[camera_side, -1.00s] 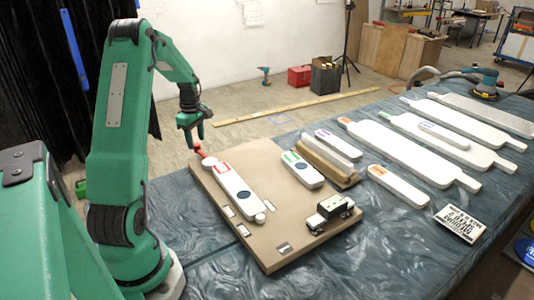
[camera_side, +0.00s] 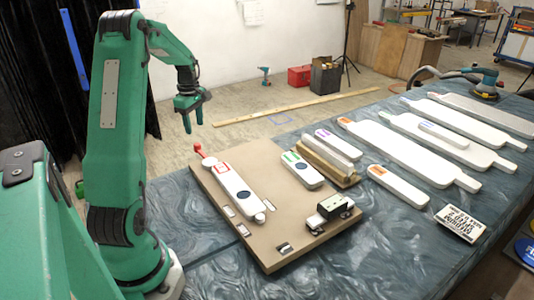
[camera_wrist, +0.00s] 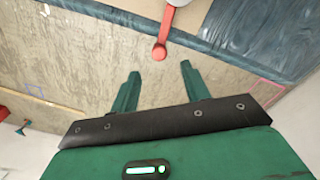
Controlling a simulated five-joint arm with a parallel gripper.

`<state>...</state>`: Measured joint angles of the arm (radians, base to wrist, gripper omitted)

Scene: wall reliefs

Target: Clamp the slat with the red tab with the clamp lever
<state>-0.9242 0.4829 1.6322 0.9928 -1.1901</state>
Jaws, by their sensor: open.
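A white slat with a red outlined tab (camera_side: 237,190) lies on the tan board (camera_side: 275,210), with a dark round spot near its front end. The red clamp lever (camera_side: 199,150) stands out at the slat's far left end, its ball-shaped tip pointing away from the board. The lever (camera_wrist: 162,38) also shows at the top of the wrist view, beyond my fingertips. My gripper (camera_side: 193,121) is open and empty, above and apart from the lever. Its two fingers (camera_wrist: 160,74) are spread in the wrist view. Whether the lever presses on the slat cannot be told.
A black-and-white block (camera_side: 328,212) sits near the board's right corner. Several other slats and a printed card (camera_side: 459,222) lie to the right on the dark table (camera_side: 385,235).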

